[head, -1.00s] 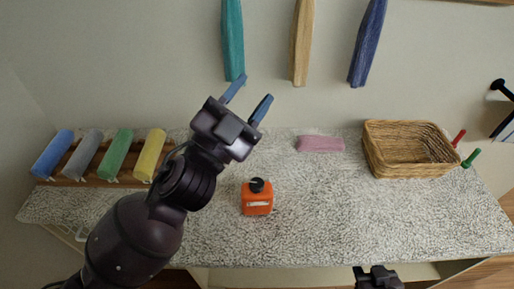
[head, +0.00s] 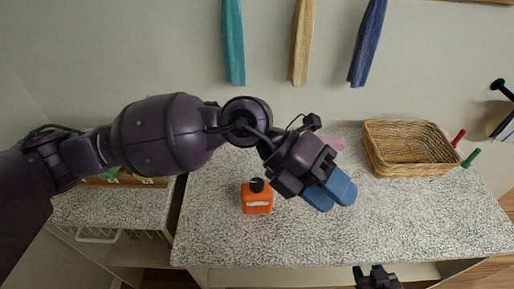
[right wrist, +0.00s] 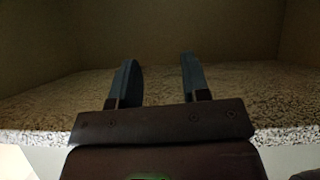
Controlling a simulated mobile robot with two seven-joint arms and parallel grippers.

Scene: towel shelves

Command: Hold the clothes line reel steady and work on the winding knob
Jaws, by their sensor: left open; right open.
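The clothes line reel is an orange box (head: 257,199) with a black round winding knob (head: 257,185) on top. It stands on the speckled counter near the middle of the head view. My left gripper (head: 331,192) is open and empty, to the right of the reel and apart from it, its blue fingers pointing down right. My right gripper shows only partly at the bottom edge of the head view. In the right wrist view, my right gripper (right wrist: 158,78) is open with nothing between its two fingers, in front of a speckled surface.
A wicker basket (head: 408,145) stands at the right of the counter (head: 330,235), beside a red and a green handle. Three towels hang on the wall, teal, beige and navy (head: 368,42). A pink folded cloth (head: 331,143) lies partly hidden behind my left gripper. Counter room is free in front.

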